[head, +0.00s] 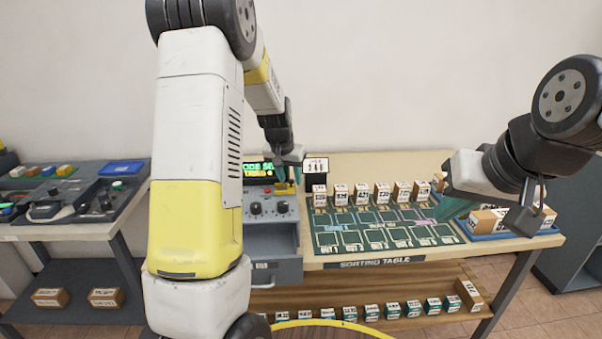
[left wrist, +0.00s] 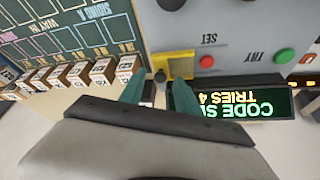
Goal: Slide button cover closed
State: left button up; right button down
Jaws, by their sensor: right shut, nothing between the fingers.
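The grey control box (head: 269,210) stands at the left end of the sorting table. A small yellow cover (left wrist: 174,64) lies on its panel, and it also shows in the head view (head: 284,189). My left gripper (left wrist: 159,84) points down at this cover with its teal fingers apart. A dark round knob (left wrist: 160,75) shows between the fingertips; I cannot tell whether they touch it. Any button under the cover is hidden. My right gripper (head: 441,196) is shut and empty over the table's right part.
A lit display (head: 258,171) stands behind the panel. Several small boxes (head: 358,193) line the green sorting mat (head: 345,243). A blue tray (head: 487,236) holds boxes at right.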

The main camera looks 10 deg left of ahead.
pick_arm(q)
grip_shut()
dwell(1.4)
